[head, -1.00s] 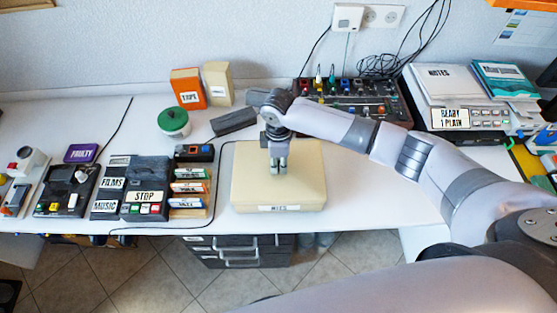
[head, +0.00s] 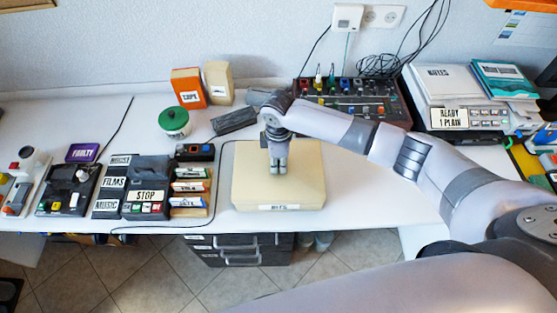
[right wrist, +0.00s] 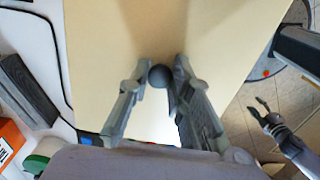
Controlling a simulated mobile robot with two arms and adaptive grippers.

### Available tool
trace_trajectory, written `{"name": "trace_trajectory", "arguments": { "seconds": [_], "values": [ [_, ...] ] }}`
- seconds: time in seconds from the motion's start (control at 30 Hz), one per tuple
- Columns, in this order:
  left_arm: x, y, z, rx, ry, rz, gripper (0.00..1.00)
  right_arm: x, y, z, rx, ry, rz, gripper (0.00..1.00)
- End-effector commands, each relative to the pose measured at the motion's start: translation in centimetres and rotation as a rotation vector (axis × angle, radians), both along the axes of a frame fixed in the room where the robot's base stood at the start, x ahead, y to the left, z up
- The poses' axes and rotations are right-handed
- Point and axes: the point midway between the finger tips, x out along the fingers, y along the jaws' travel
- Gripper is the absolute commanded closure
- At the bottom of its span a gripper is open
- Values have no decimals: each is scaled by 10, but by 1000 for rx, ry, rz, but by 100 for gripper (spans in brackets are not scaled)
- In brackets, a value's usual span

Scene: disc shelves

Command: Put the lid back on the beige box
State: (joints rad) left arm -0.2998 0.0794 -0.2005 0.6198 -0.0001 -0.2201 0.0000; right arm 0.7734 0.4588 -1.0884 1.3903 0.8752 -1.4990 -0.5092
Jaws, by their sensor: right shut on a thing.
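The beige box (head: 279,207) stands on the white desk, with a small label on its front edge. Its beige lid (head: 305,175) covers the top and looks level; I cannot tell whether any gap is left beneath it. My right gripper (head: 278,172) points down over the lid's middle. In the right wrist view its fingers (right wrist: 158,85) are shut on the lid's dark round knob (right wrist: 159,76). My left gripper (right wrist: 261,108) shows small at the right of that view, empty, with its fingers apart and away from the box.
Left of the box are a rack of labelled cassettes (head: 190,187) and a black STOP device (head: 148,190). Behind it lie a dark grey block (head: 233,121) and a green-lidded jar (head: 174,123). A mixer (head: 352,103) stands behind to the right.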

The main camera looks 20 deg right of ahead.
Motion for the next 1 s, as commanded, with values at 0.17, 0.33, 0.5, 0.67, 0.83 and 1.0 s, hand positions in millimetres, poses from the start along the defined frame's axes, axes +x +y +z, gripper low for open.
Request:
{"name": "trace_trajectory", "arguments": {
  "seconds": [0.17,0.33,0.5,0.67,0.83,1.0],
  "values": [
    [0,0,0,0,0,0,60,0,0,0,0,0,0,100],
    [0,0,0,0,0,0,60,0,0,0,0,0,0,100],
    [0,0,0,0,0,0,60,0,0,0,0,0,0,71],
    [0,0,0,0,0,0,60,0,0,0,0,0,0,60],
    [0,0,0,0,0,0,60,0,0,0,0,0,0,57],
    [0,0,0,1,0,0,60,0,0,0,-1,0,-1,52]
  ]
}}
